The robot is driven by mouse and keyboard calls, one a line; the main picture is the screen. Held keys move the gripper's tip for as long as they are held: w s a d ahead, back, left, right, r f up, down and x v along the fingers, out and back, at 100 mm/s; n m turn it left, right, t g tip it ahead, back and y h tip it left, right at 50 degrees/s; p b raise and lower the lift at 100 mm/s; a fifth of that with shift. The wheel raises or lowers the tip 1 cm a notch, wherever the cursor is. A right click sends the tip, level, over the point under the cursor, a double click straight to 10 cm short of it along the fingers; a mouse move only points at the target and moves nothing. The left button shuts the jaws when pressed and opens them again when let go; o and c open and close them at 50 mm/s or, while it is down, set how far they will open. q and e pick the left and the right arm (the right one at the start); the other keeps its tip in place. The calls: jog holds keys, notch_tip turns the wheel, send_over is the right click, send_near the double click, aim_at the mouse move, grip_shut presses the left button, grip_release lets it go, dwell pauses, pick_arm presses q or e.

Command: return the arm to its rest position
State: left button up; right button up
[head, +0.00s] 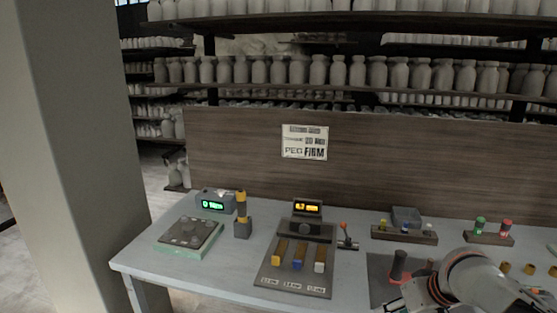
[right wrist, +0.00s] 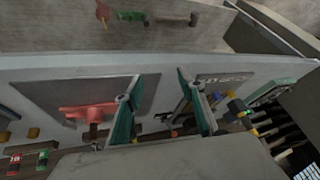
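My right arm (head: 475,275) reaches in at the lower right of the head view, over the right part of the bench. Its gripper shows only in part at the bottom edge there. In the right wrist view the two teal-padded fingers of my right gripper (right wrist: 160,77) stand apart. Nothing is held between them. Bench surface and small items show beyond the fingers. My left gripper is not in either view.
The bench (head: 205,272) carries a green-edged scale (head: 188,237), a yellow-black post (head: 242,215), a switch panel (head: 292,278) and a dark mat (head: 380,268) beside my right arm. A wooden backboard (head: 230,150) stands behind. A pillar (head: 75,150) rises at left.

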jog(key=s+a+f+t+y, duration=0.1)
jog(key=s+a+f, duration=0.15)
jog(key=f, duration=0.25)
jog(key=s+a+f+n+t, duration=0.1)
jog(key=s+a+f, duration=0.1)
jog(key=a+f, duration=0.3)
jog(key=s+a+f+t+y, duration=0.1)
jog(key=s+a+f, duration=0.1)
jog(key=f, duration=0.4)
jog(key=s+d+f+t+h, duration=0.1)
jog(key=s+f, duration=0.3)
jog(key=s, duration=0.4)
jog(key=s+d+f+n+t+h, duration=0.1)
jog(key=s+d+f, duration=0.1)
jog(key=s+f, duration=0.3)
jog(key=s, duration=0.2)
jog(key=shift+s+d+n, duration=0.25)
jog(key=shift+s+n, duration=0.05)
jog(key=shift+s, duration=0.05)
